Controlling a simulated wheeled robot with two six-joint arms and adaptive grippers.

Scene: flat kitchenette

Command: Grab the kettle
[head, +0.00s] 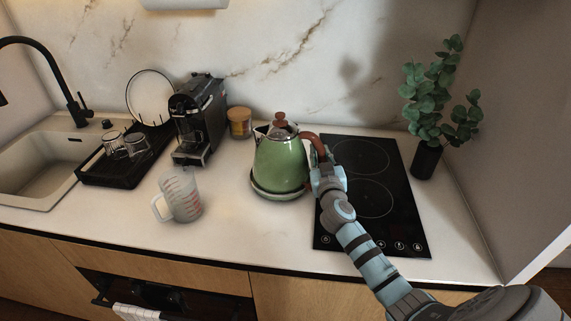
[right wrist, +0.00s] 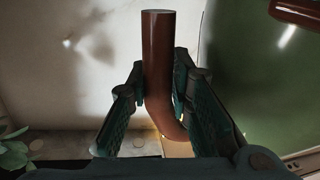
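The green kettle (head: 279,167) with a brown lid knob stands upright on its round base, in the middle of the counter. Its brown handle (head: 316,142) points right, towards my right gripper (head: 321,166). In the right wrist view, the handle (right wrist: 158,55) stands between the two fingers of my right gripper (right wrist: 160,85), and both fingertips lie against its sides. The kettle's green body (right wrist: 255,75) fills the right of that view. The fingertips are hard to make out in the head view. My left gripper is not in view.
A black cooktop (head: 375,217) lies right of the kettle, under my right arm. A measuring cup (head: 182,196), coffee machine (head: 198,120), jar (head: 239,123) and drying rack (head: 110,168) stand to the left, beside the sink (head: 35,160).

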